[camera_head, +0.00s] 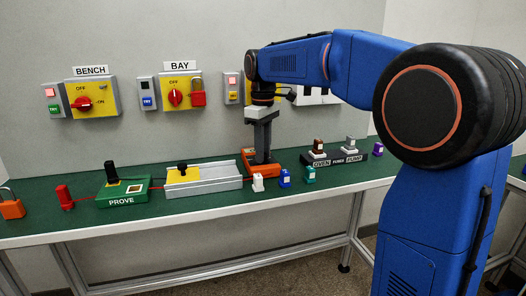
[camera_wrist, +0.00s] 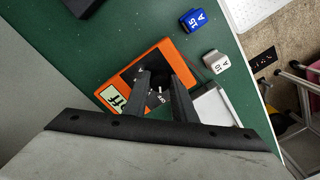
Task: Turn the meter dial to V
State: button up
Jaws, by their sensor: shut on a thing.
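The orange meter (camera_head: 288,169) lies on the green bench top, partly hidden behind my gripper (camera_head: 262,160). In the wrist view the meter (camera_wrist: 134,74) is seen from above. Its pale display (camera_wrist: 112,96) shows dark letters that look like "Off". My gripper (camera_wrist: 160,84) points down at the meter's black dial face, with its two fingers around the dial knob (camera_wrist: 158,90) and shut on it. The knob is mostly hidden between the fingers, and I cannot read which mark it points to.
A grey rail tray (camera_head: 205,187) lies left of the meter, with the green PROVE unit (camera_head: 122,190) beyond. White (camera_head: 258,184), blue (camera_head: 285,179) and teal (camera_head: 309,176) fuse blocks stand near the front edge. The OVEN/PUMP rack (camera_head: 338,160) stands to the right. Switch boxes hang on the wall.

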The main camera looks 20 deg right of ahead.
jog(key=shift+m, duration=0.4)
jog(key=m, duration=0.3)
jog(key=shift+a+m, duration=0.1)
jog(key=shift+m, duration=1.9)
jog(key=o, duration=1)
jog(key=shift+o, duration=0.2)
jog(key=shift+r, duration=0.1)
notch_tip(320, 180, up, 17)
jog(key=shift+r, duration=0.1)
